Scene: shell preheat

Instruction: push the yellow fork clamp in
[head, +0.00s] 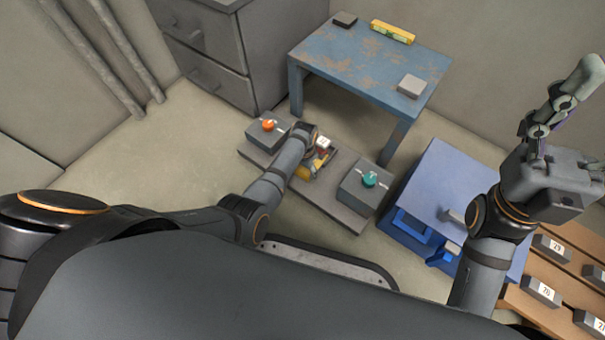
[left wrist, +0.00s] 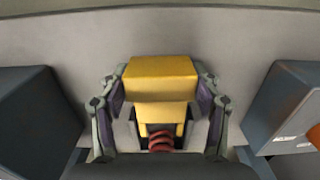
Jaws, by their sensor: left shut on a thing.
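The yellow fork clamp (head: 304,173) is on the low grey base plate (head: 341,214), partly hidden by my left gripper in the head view. In the left wrist view, the clamp (left wrist: 160,90) is a yellow block with two legs, and a red coil (left wrist: 160,142) shows between them. My left gripper (left wrist: 162,86) has one finger against each side of the clamp and is shut on it. The left gripper (head: 314,155) reaches over the plate in the head view. My right gripper (head: 566,105) is raised at the right, away from the clamp; its jaw opening is unclear.
A grey box with an orange knob (head: 268,126) and one with a teal knob (head: 369,180) flank the clamp. Behind stands a worn blue table (head: 365,66). To the right are a blue cabinet (head: 445,178) and a wooden rack (head: 550,268) with numbered blocks.

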